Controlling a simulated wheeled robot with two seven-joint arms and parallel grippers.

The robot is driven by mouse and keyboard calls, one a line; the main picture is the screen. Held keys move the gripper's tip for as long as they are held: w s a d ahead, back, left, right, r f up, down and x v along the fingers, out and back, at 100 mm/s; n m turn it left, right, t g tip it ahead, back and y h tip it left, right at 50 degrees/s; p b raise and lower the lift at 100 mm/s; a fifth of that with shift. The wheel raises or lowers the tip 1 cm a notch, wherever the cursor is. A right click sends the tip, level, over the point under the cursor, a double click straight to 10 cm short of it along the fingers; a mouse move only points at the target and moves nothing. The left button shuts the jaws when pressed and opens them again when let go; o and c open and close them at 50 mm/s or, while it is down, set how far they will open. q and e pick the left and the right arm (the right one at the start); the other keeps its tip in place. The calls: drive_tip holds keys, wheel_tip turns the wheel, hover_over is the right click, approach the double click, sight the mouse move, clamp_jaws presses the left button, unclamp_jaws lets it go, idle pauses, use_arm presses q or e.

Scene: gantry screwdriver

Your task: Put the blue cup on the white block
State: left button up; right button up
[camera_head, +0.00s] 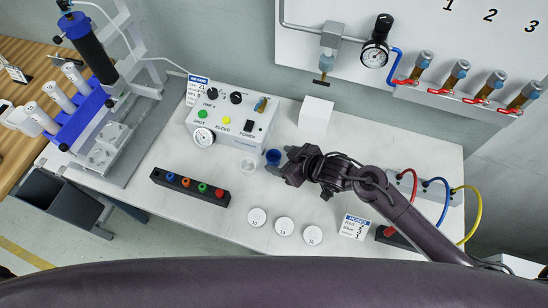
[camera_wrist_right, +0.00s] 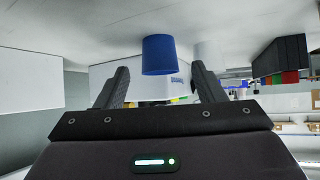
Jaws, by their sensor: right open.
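The blue cup (camera_head: 273,156) stands on the white table, just left of my right gripper (camera_head: 283,161) in the head view. In the right wrist view the blue cup (camera_wrist_right: 159,55) appears between the two fingers of my right gripper (camera_wrist_right: 161,83), near their tips. The fingers are open, with a gap visible on both sides of the cup. The white block (camera_head: 316,114) stands behind the gripper near the back of the table, its top empty. A large white shape at the left of the right wrist view looks like the block (camera_wrist_right: 30,82). My left gripper is not in view.
A clear cup (camera_head: 247,165) stands close left of the blue cup. A control box (camera_head: 234,120) is behind it. A black rack with coloured plugs (camera_head: 190,187) lies front left. Round white discs (camera_head: 284,227) and a label card (camera_head: 355,227) lie in front.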

drive_tip(key=shift+x, duration=1.25)
drive_tip(key=c, duration=1.1)
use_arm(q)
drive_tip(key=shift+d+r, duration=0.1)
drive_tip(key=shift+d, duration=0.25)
use_arm(e)
drive_tip(key=shift+r, duration=0.1)
